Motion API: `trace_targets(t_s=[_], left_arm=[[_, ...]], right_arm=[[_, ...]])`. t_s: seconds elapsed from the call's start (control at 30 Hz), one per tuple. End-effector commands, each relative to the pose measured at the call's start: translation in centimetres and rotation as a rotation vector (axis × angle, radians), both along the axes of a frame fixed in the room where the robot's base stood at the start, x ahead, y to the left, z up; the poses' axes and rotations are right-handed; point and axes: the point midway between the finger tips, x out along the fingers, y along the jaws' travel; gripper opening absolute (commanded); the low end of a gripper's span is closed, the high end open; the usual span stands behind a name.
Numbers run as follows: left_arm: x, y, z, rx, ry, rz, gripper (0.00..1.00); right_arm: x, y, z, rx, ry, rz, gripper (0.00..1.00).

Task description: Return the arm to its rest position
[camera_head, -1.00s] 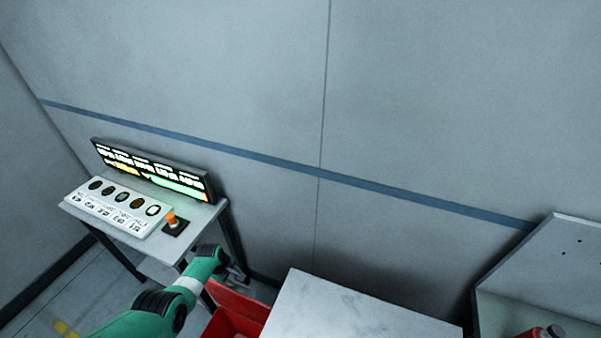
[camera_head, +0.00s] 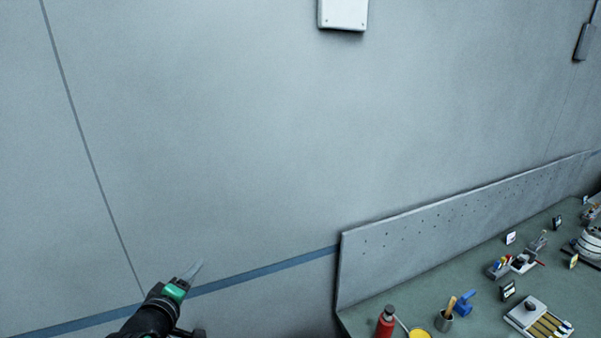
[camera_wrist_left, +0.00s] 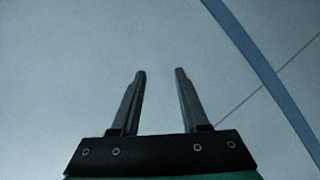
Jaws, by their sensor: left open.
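My left gripper (camera_head: 191,272) shows at the lower left of the head view, in front of the bare grey wall. Its dark wrist and green band come in from the bottom edge, and its fingers point up. In the left wrist view the two fingers of this gripper (camera_wrist_left: 160,74) stand apart with nothing between them. My right gripper is in neither view.
A green workbench (camera_head: 470,265) with a grey back panel (camera_head: 440,237) fills the lower right. The wall space around the gripper is clear.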

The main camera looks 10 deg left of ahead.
Motion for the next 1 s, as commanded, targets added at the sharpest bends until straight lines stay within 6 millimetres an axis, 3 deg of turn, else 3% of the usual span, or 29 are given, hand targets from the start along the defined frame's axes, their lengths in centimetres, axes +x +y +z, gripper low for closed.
trace_targets(t_s=[0.03, 0.17, 0.27, 0.4, 0.5, 0.63, 0.8, 1.0], left_arm=[[0.1, -2.1, 4.5, 0.048, -0.082, -0.040, 0.45], [-1.6, -6.9, 15.0, 0.189, -0.300, -0.122, 0.45], [-4.7, -10.0, 22.7, 0.309, -0.479, -0.158, 0.45], [-11.7, -12.9, 32.4, 0.501, -0.742, -0.148, 0.45], [-18.0, -13.1, 37.5, 0.665, -0.913, -0.076, 0.45], [-24.7, -12.6, 40.9, 0.908, -1.041, 0.061, 0.45], [-24.7, -12.5, 40.9, 1.087, -1.003, 0.117, 0.45], [-24.7, -12.5, 40.9, 1.094, -1.000, 0.119, 0.45]], right_arm=[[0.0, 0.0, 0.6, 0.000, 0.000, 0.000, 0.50], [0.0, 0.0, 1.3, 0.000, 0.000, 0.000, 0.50], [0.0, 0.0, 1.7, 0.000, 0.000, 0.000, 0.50], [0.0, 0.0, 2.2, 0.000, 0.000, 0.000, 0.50], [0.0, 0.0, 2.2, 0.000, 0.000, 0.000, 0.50], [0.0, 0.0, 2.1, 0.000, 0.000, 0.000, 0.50], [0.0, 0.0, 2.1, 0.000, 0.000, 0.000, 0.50], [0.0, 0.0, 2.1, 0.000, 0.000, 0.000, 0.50]])
